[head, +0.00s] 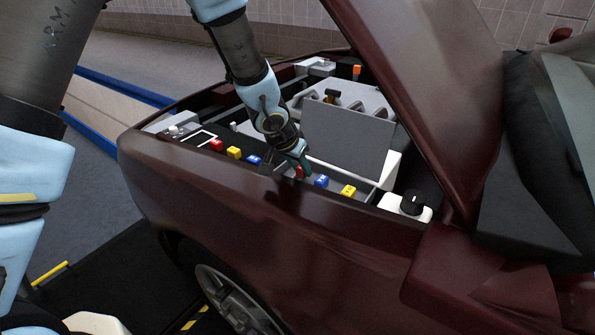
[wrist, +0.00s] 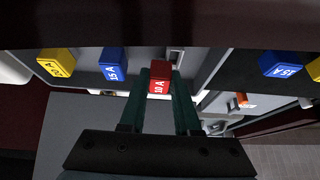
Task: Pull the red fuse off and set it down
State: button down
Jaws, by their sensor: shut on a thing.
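The red fuse (wrist: 160,77), marked 10 A, is between the two green fingertips of my gripper (wrist: 159,90) in the wrist view. The gripper is shut on it. In the head view my gripper (head: 299,164) reaches down at the near edge of the engine bay, and a little of the red fuse (head: 299,172) shows at its tips. A small pale-framed slot (wrist: 176,57) shows just beside the fuse in the wrist view. I cannot tell whether the fuse is seated or clear of its socket.
A blue fuse (head: 321,181) and a yellow fuse (head: 348,191) stand to the right. Another red fuse (head: 216,145), yellow fuse (head: 234,152) and blue fuse (head: 254,160) stand to the left. A grey panel (head: 348,138) rises behind my gripper. The raised hood (head: 440,100) is at right.

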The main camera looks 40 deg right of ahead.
jog(key=shift+w+a+r, duration=0.15)
jog(key=shift+w+a, duration=0.1)
jog(key=shift+w, duration=0.15)
jog(key=shift+r+p, duration=1.15)
